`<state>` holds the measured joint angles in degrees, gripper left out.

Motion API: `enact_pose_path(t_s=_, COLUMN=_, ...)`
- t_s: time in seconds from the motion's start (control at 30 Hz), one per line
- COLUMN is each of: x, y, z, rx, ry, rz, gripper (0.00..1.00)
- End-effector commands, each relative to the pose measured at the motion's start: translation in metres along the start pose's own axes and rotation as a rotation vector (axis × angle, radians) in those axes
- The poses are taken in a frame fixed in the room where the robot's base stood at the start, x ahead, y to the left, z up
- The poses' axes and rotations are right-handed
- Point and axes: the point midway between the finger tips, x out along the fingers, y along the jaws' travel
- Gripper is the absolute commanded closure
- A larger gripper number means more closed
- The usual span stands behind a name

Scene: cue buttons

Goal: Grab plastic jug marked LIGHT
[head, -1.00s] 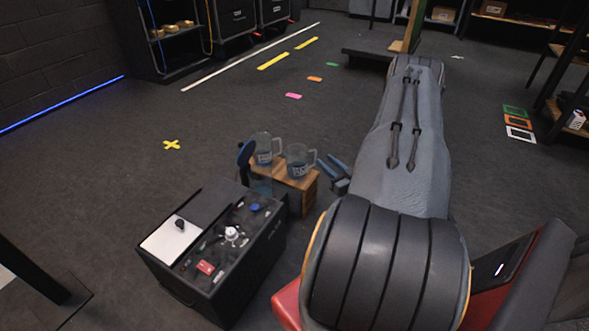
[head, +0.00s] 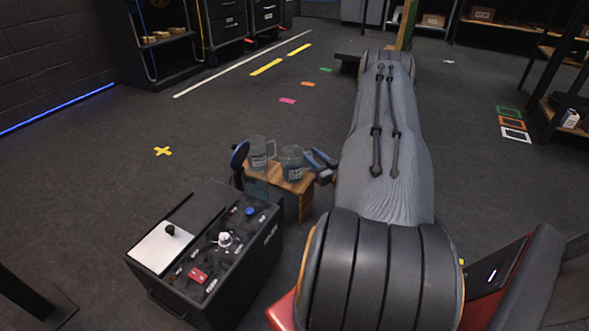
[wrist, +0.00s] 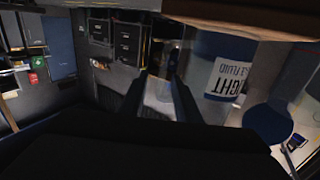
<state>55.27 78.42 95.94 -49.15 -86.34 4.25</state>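Two clear jugs stand on a small wooden stand (head: 292,194) in the head view. The right jug (head: 291,163) holds blue-grey fluid and has a white label; its handle points right, toward my gripper (head: 319,160). The left jug (head: 257,154) is beside it. In the wrist view, turned upside down, the near jug (wrist: 209,66) shows a label reading "GHT" and "FLUID", its first letters hidden; it appears to be the right jug. My gripper's two dark fingers (wrist: 162,90) are apart, with clear plastic visible between them. Whether they touch it I cannot tell.
A black control box (head: 205,245) with buttons and a white plate stands left of the stand. A blue disc on a post (head: 240,155) rises close to the left jug. Open floor with a yellow cross (head: 163,151) lies beyond.

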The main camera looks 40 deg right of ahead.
Motion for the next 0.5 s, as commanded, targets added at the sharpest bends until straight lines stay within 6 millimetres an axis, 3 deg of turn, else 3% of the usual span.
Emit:
enact_pose_path(t_s=0.07, x=-0.0004, y=0.0, z=-0.0003, rx=0.0, ry=0.0, rz=0.0, gripper=0.72)
enact_pose_path(t_s=0.23, x=-0.0006, y=-0.0001, z=0.0, rx=0.0, ry=0.0, rz=0.0, gripper=1.0)
enact_pose_path(t_s=0.5, x=-0.0006, y=0.0001, z=-0.0003, rx=0.0, ry=0.0, rz=0.0, gripper=1.0)
